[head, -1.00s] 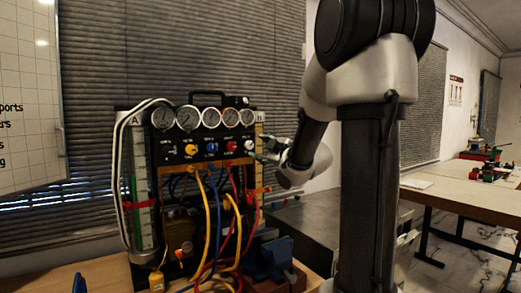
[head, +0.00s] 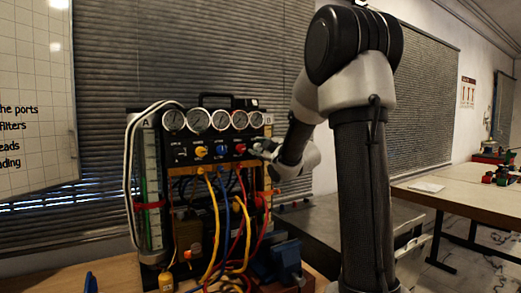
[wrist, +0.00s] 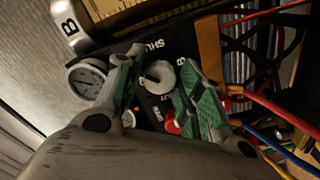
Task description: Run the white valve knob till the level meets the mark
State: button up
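The white valve knob (wrist: 158,76) sits on the black panel between the two green-padded fingers of my gripper (wrist: 165,88) in the wrist view. The fingers are apart, with small gaps seeming to show beside the knob. Column B's scale (wrist: 115,8) shows at the wrist view's top edge. I cannot read the level in either column.
A red knob (head: 240,149), blue knob (head: 221,151) and yellow knob (head: 201,152) sit left of my gripper, under several gauges (head: 198,120). Coloured hoses (head: 212,225) hang below the panel. A wooden table (head: 460,197) stands at the right.

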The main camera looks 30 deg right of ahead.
jog(key=c, duration=0.5)
jog(key=shift+m, duration=0.3)
jog(key=m, duration=0.4)
jog(key=shift+m, duration=2.2)
jog(key=shift+f, duration=0.1)
jog(key=o, duration=1)
